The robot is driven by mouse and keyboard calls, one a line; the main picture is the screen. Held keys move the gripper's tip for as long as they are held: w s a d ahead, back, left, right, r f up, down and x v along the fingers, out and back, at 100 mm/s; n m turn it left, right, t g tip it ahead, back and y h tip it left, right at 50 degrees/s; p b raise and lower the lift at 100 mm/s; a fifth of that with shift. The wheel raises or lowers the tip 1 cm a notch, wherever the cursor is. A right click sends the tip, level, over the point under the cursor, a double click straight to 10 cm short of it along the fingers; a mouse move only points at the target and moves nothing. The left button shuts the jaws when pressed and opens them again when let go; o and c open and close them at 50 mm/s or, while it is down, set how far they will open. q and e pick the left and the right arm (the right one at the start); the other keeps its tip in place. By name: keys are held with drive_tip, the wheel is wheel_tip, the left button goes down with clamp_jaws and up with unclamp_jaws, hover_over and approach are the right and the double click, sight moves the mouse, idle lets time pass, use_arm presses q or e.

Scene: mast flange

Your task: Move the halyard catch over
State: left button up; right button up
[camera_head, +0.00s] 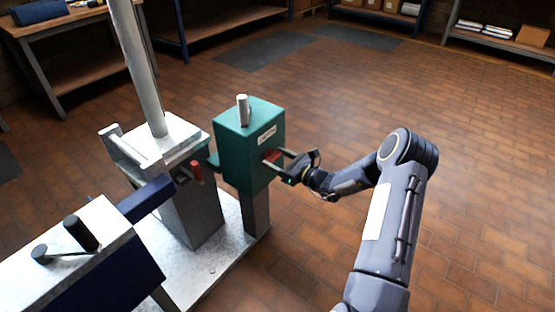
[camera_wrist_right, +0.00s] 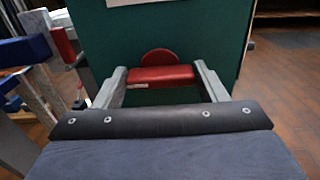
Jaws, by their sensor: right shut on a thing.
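A green box (camera_head: 248,145) with a small white label and a grey peg on top stands on a post. A red catch (camera_head: 272,156) sits on its right-hand face; I cannot read the label to confirm that it is the halyard catch. My right gripper (camera_head: 280,162) is shut on this red catch. In the right wrist view the catch (camera_wrist_right: 162,76) is a red bar with a rounded red piece behind it, between the two grey fingers. My left gripper is not in view.
A white mast (camera_head: 140,70) rises from a pale block left of the green box. Another red handle (camera_head: 196,171) is on that block. A white-topped unit (camera_head: 80,240) with black knobs is at lower left. The tiled floor at right is clear.

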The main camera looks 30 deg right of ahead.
drive_tip(key=m+p, duration=0.2)
drive_tip(key=m, duration=0.1)
drive_tip(key=shift+d+r+p, duration=0.1)
drive_tip(key=shift+r+p, duration=0.05)
drive_tip(key=shift+p, duration=0.15)
drive_tip(key=m+p, duration=0.3)
drive_tip(key=m, duration=0.2)
drive_tip(key=shift+m, duration=0.4)
drive_tip(key=m+p, duration=0.1)
drive_tip(key=m, duration=0.3)
drive_tip(key=shift+d+f+p, duration=0.1)
drive_tip(key=shift+f+p, duration=0.1)
drive_tip(key=shift+p, duration=0.15)
drive_tip(key=m+p, duration=0.1)
drive_tip(key=m, duration=0.4)
drive_tip(key=shift+f, duration=0.1)
drive_tip(key=o, duration=1)
